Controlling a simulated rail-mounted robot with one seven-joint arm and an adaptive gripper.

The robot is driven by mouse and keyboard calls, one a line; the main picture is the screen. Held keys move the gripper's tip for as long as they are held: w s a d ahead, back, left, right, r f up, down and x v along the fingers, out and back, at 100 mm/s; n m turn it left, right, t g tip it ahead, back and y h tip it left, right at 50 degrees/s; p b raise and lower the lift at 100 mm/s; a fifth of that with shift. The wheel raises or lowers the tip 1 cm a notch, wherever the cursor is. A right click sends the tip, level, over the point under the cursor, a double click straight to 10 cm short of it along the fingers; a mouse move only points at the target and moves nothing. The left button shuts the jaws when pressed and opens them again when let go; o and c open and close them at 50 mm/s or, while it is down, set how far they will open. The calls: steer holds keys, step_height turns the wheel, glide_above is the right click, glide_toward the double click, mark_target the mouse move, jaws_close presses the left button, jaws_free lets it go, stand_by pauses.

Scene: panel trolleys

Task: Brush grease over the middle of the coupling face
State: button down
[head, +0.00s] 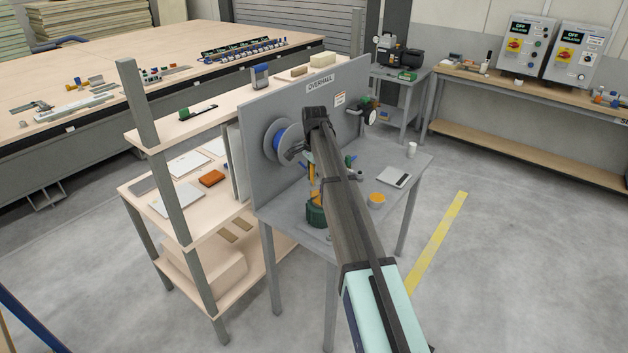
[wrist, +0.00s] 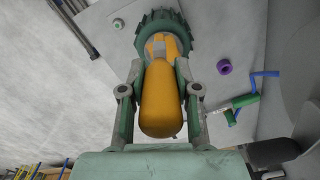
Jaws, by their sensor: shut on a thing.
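My gripper (wrist: 158,72) is shut on an orange-handled tool, likely the brush (wrist: 162,108); its rounded handle end points at the wrist camera. The tool's far end is at the mouth of a dark green toothed holder (wrist: 145,30), and I cannot tell how deep it sits. In the head view the holder (head: 316,214) stands on the grey bench, with the orange tool (head: 312,190) above it, and my arm hides most of my gripper. A round grey disc with blue behind it (head: 291,143), possibly the coupling face, is mounted on the upright panel, partly behind my arm.
The grey panel (head: 262,190) rises along the bench's left side. An orange-topped tub (head: 376,200), a flat grey device (head: 394,177) and a white cylinder (head: 412,148) stand on the bench (head: 405,200). A purple ring (wrist: 223,67) lies near a green-and-blue fitting (wrist: 240,102).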

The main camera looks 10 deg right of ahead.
steer(key=shift+r+p, duration=0.8)
steer(key=shift+r, duration=1.2)
